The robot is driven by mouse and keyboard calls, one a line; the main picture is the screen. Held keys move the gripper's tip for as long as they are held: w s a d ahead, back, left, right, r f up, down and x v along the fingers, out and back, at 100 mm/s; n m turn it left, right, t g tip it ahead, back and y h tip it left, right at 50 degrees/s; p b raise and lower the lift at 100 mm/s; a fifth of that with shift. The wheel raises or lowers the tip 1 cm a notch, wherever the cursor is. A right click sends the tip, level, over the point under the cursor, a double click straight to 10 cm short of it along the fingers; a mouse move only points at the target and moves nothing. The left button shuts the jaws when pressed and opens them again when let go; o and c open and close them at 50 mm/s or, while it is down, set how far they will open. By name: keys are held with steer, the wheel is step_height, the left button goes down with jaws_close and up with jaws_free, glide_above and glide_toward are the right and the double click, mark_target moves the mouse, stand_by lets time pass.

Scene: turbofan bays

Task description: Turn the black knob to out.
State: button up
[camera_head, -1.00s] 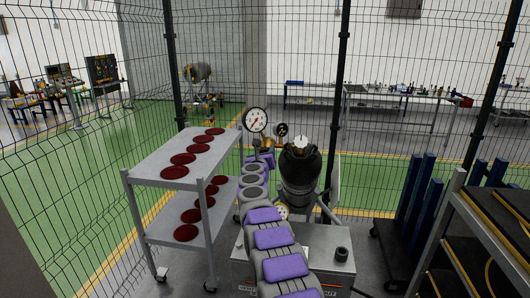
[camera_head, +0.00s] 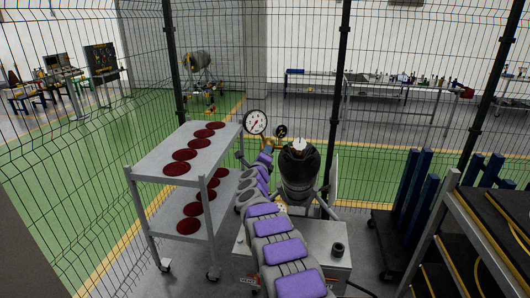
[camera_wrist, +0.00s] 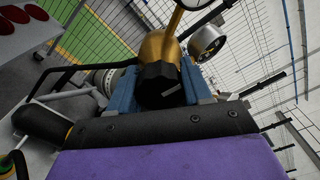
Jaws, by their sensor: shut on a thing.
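The black knob (camera_wrist: 157,84) sits on the front of a brass valve body (camera_wrist: 160,45) in the wrist view. It has a pale line mark on its face. My gripper (camera_wrist: 160,90) has its blue fingers on both sides of the knob and is shut on it. In the head view my gripper (camera_head: 267,150) is at the brass fitting by the gauges, left of the dark cylinder. The knob cannot be made out there, and any out label is not readable.
A white-faced gauge (camera_head: 255,122) and a small dark gauge (camera_head: 281,131) stand just above my gripper. A dark cylinder (camera_head: 299,170) is close on the right. A grey cart (camera_head: 150,174) with dark red discs stands left. A rack (camera_head: 480,235) stands at right; wire fencing is behind.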

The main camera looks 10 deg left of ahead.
steer(key=shift+s+a+n, duration=0.1)
steer(key=shift+a+n, duration=0.2)
steer(key=shift+n, duration=0.2)
steer(key=o, duration=0.7)
steer(key=shift+o, duration=1.3)
steer(key=shift+a, duration=0.15)
steer(key=shift+o, duration=0.4)
steer(key=shift+a+f, duration=0.1)
steer(key=shift+s+d, duration=0.1)
steer(key=shift+d, duration=0.25)
steer(key=shift+s, duration=0.5)
steer(key=s+a+b, duration=0.1)
steer(key=s+b, duration=0.1)
steer(key=s, duration=1.4)
steer(key=shift+a+b, duration=0.15)
steer(key=shift+b, duration=0.2)
